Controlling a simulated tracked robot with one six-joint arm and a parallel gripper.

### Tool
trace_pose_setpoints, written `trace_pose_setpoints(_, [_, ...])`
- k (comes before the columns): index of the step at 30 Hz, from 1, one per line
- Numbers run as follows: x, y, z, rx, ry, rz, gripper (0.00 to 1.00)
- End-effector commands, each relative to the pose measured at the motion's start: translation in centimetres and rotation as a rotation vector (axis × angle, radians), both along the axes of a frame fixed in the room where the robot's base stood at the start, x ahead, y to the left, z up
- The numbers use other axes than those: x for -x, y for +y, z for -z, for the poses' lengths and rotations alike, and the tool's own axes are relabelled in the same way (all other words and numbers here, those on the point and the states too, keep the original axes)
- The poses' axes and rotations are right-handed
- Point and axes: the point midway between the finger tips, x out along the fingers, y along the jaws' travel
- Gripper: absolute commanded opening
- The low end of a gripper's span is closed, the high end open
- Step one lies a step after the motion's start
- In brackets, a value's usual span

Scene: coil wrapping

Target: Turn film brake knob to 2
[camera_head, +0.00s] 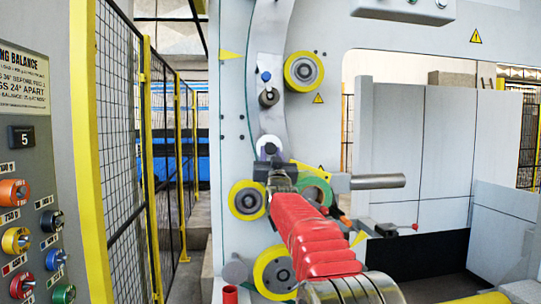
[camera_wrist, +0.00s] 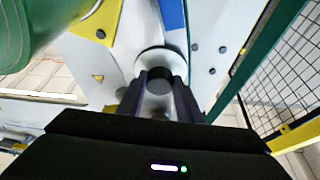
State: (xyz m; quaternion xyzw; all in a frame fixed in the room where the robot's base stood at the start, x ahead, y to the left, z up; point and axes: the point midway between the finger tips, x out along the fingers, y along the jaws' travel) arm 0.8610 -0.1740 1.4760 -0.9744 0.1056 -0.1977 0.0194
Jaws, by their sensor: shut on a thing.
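In the wrist view the film brake knob (camera_wrist: 158,76) is a small dark round grip in front of a white disc (camera_wrist: 162,58). My gripper (camera_wrist: 160,84) has its two dark fingers on either side of the knob and is shut on it. In the head view the white disc (camera_head: 268,147) shows just above my gripper (camera_head: 272,168), at the end of my red-sleeved arm. The knob itself is mostly hidden there. I cannot read any scale mark or pointer, so the setting cannot be told.
Yellow-rimmed rollers (camera_head: 304,71) and (camera_head: 247,200) sit close around the knob on the grey machine. A metal bar (camera_head: 376,181) sticks out to the right. A control panel (camera_head: 38,170) with coloured knobs and a mesh fence (camera_head: 120,150) stand at the left.

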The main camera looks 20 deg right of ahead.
Motion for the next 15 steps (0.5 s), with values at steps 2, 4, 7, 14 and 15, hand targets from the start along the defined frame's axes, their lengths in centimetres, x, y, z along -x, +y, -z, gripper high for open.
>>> trace_pose_setpoints(2, [0.06,-0.23,0.00,0.038,0.008,0.002,0.10])
trace_pose_setpoints(4, [0.06,-0.26,0.00,0.080,0.016,0.002,0.10])
trace_pose_setpoints(7, [0.08,-0.37,0.00,0.142,0.029,0.003,0.10])
trace_pose_setpoints(14, [0.10,-0.55,0.02,0.297,0.061,0.002,0.10])
trace_pose_setpoints(15, [0.10,-0.60,0.02,0.325,0.067,0.002,0.10])
